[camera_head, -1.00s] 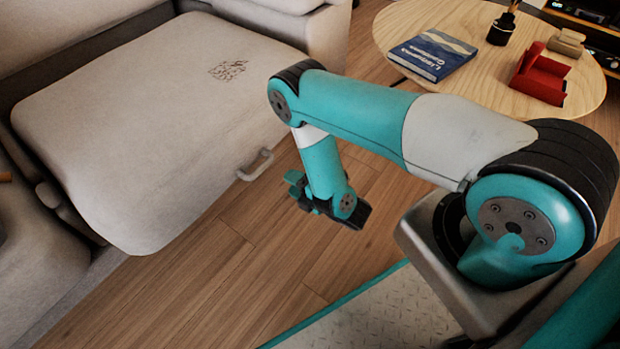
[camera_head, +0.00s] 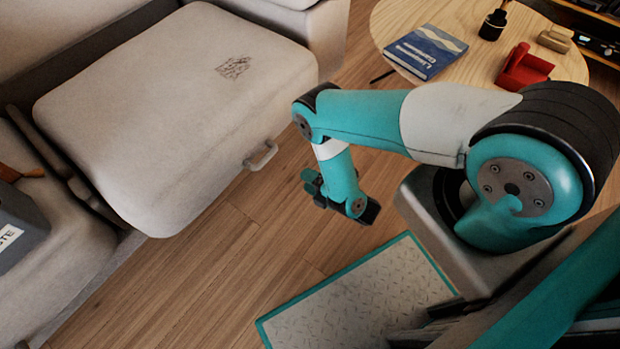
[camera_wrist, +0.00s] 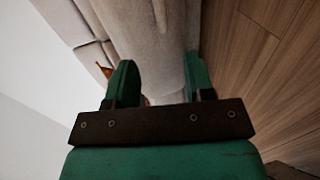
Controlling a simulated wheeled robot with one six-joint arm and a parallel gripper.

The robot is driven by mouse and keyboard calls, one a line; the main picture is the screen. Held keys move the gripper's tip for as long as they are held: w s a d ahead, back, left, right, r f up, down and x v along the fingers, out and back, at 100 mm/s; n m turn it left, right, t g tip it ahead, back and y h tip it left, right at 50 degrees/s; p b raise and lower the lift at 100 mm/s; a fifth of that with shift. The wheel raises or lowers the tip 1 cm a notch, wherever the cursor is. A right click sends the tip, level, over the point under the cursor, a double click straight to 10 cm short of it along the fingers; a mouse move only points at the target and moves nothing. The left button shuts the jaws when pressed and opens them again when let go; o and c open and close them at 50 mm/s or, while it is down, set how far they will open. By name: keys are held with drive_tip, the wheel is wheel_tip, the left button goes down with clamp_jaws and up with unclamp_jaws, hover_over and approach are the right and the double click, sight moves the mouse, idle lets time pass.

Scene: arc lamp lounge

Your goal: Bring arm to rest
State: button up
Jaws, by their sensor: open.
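My arm reaches left over the wooden floor, bent at the elbow with its last section hanging down. My gripper (camera_head: 314,187) is at its lower end, small and partly hidden by the wrist in the head view. In the wrist view my gripper (camera_wrist: 160,80) shows two green fingers standing wide apart with nothing between them. The beige upholstery shows beyond the fingers, and they appear clear of it.
A grey box (camera_head: 18,228) is at the left edge. A round wooden table (camera_head: 400,22) behind my arm holds a blue book (camera_head: 426,52) and a red object (camera_head: 523,68). Floor (camera_head: 215,265) is clear.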

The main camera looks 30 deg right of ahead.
idle(0.3)
drive_tip(key=w+r+m+g+h, duration=0.1)
drive_tip(key=w+r+m+h, duration=0.3)
drive_tip(key=w+r+m, duration=0.7)
drive_tip(key=w+a+r+m+g, duration=0.1)
drive_tip(key=w+a+r+g, duration=0.15)
drive_tip(key=r, duration=0.55)
drive_tip(key=w+a+r+m+g, duration=0.1)
drive_tip(key=w+a+r+g, duration=0.15)
drive_tip(key=r, duration=0.55)
drive_tip(key=s+a+r+m+g+y, duration=0.2)
drive_tip(key=s+a+r+m+g, duration=0.15)
drive_tip(key=s+r, duration=0.95)
drive_tip(key=s+r+g, duration=0.2)
drive_tip(key=s+r, duration=0.4)
drive_tip(key=s, duration=0.3)
drive_tip(key=s+r+g, duration=0.3)
drive_tip(key=s+r, duration=0.2)
drive_tip(key=s, duration=0.4)
wheel_tip(320, 180, up, 28)
drive_tip(key=p, duration=2.7)
drive_tip(key=shift+s+d+n+p, duration=0.2)
drive_tip(key=shift+s+n+p, duration=0.05)
drive_tip(key=shift+n+p, duration=0.15)
